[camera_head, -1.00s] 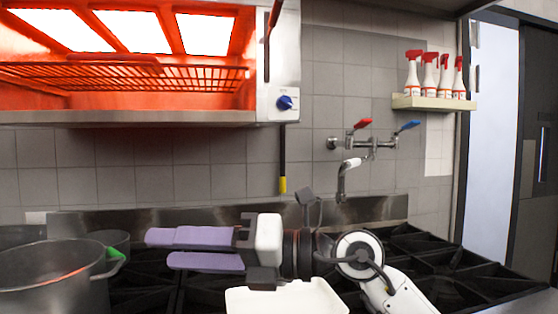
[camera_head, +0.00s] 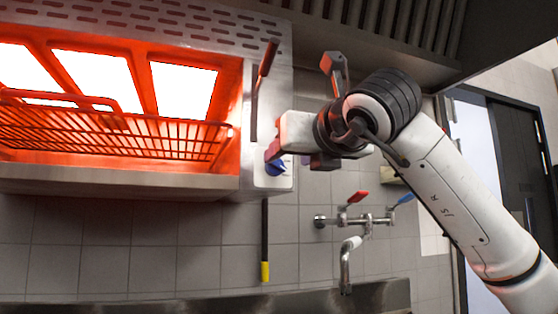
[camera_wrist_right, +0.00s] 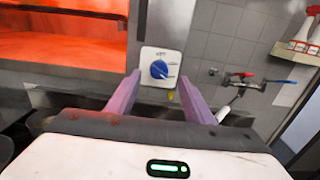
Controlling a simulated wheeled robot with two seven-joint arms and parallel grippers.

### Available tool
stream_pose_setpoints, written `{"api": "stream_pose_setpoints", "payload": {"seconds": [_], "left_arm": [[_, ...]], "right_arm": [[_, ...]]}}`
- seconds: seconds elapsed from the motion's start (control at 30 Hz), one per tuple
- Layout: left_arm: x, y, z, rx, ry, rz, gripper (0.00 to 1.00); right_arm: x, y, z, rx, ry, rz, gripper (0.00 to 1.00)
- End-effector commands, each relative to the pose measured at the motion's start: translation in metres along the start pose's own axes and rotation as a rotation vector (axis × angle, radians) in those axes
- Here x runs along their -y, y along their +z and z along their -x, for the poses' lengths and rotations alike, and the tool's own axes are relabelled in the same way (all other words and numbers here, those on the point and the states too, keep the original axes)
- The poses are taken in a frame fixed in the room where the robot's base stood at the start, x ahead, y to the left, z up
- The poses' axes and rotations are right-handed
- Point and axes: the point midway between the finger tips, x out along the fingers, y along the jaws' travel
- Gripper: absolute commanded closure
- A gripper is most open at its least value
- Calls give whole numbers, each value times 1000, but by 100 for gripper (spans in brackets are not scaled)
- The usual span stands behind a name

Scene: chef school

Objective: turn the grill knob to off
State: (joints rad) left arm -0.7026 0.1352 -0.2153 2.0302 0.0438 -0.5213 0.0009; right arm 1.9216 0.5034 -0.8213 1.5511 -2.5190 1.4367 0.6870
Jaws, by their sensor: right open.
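The grill (camera_head: 120,183) glows bright red-orange at the upper left in the head view. Its blue knob (camera_head: 277,168) sits on a white plate at the grill's right side, partly covered by my right gripper (camera_head: 270,152). In the right wrist view the blue knob (camera_wrist_right: 159,69) shows whole on its white plate. The purple fingers of my right gripper (camera_wrist_right: 158,95) are open, one on each side of the knob in the picture. Nothing is between them but the view of the knob; whether they touch it I cannot tell. My left gripper is not in view.
A black rod with a yellow end (camera_head: 265,270) hangs below the knob panel. A wall tap (camera_head: 345,250) with red and blue levers is to the right. A shelf with spray bottles (camera_wrist_right: 300,45) shows in the right wrist view. A vent hood (camera_head: 400,40) is overhead.

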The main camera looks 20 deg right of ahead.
Motion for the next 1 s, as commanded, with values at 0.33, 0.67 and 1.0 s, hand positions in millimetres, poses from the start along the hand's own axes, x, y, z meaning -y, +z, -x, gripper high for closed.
{"api": "stream_pose_setpoints", "payload": {"seconds": [0.33, 0.67, 1.0], "left_arm": [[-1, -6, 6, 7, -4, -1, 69], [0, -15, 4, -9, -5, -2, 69], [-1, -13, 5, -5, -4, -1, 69]], "right_arm": [[-1, 0, -53, -3, 2, 0, 52], [-1, -1, -60, -1, 3, 2, 52], [-1, -1, -59, -1, 3, 1, 92]]}}
